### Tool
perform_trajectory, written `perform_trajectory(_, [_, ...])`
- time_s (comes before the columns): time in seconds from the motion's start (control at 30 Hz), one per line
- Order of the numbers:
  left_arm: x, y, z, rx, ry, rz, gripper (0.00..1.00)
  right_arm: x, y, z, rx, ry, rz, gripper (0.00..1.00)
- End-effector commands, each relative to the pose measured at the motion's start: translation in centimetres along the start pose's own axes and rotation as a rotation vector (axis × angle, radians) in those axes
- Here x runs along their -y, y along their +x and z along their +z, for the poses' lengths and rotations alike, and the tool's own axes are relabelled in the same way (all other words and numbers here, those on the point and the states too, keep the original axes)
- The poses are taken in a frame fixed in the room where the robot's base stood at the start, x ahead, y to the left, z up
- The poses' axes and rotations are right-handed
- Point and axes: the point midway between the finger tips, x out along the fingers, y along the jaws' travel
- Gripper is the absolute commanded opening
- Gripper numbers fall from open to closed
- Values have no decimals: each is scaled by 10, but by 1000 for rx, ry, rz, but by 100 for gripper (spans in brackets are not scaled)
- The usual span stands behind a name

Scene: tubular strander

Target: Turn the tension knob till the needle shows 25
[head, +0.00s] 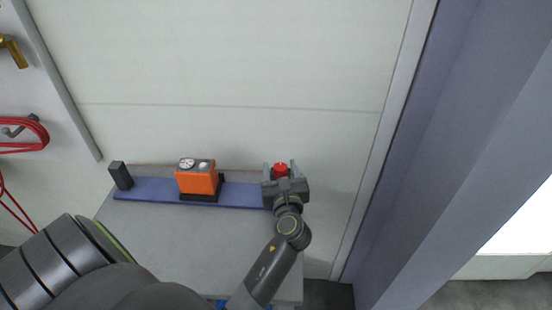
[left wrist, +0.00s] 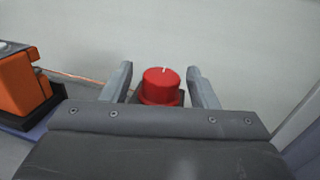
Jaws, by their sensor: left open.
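The red tension knob (head: 281,170) stands at the right end of the blue rail (head: 240,194). My left gripper (head: 281,167) is open, with one finger on each side of the knob. In the left wrist view the knob (left wrist: 161,86) sits between the two fingers (left wrist: 160,84), with a gap on both sides. A white mark shows on the knob's top. The orange gauge box (head: 197,182) stands mid-rail with white dials on top; the needle's reading is too small to tell. My right gripper is not in view.
A thin reddish wire (head: 235,169) runs along the rail behind the gauge box. A black post (head: 120,175) stands at the rail's left end. A pale wall is close behind, and a grey-blue column (head: 430,170) rises at the right. Red cable (head: 25,135) hangs at the left.

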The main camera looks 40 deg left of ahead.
Motion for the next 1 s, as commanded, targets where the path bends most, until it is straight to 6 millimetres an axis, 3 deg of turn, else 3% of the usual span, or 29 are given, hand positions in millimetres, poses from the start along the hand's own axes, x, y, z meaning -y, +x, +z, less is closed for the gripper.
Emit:
perform_trajectory(0.43, [1, -2, 0, 0, 0, 3, 54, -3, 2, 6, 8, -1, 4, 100])
perform_trajectory(0.77, [1, -2, 0, 0, 0, 2, 12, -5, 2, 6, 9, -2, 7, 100])
perform_trajectory(1.0, [1, -2, 1, -1, 1, -14, 10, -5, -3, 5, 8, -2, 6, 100])
